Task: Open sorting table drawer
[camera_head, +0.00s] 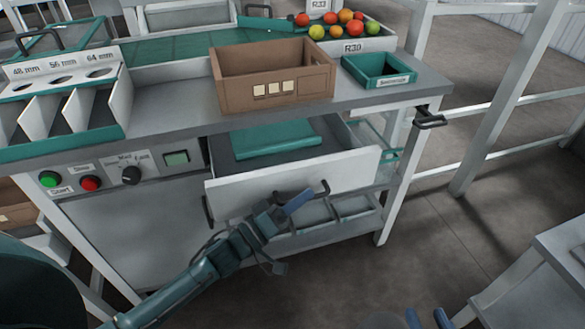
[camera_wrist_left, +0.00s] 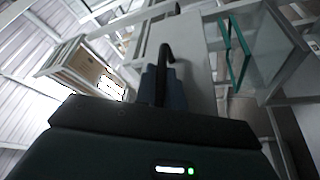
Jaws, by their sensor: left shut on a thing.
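The sorting table drawer (camera_head: 300,177) is pulled out from under the table top, with its white front facing me and a teal item (camera_head: 263,139) lying inside. Its dark bar handle (camera_head: 208,212) runs along the front; part is hidden by my gripper. In the left wrist view, the fingers (camera_wrist_left: 163,86) close around the dark handle (camera_wrist_left: 167,53). My right gripper (camera_head: 428,318) shows at the bottom edge, its two blue fingers apart and empty.
The sorting table (camera_head: 170,105) carries a cardboard box (camera_head: 235,93), a teal bin (camera_head: 352,69), a sizing rack (camera_head: 120,93) and several tomatoes. A control panel (camera_head: 150,172) is left of the drawer. A pale table (camera_head: 540,285) stands at lower right. Floor between is clear.

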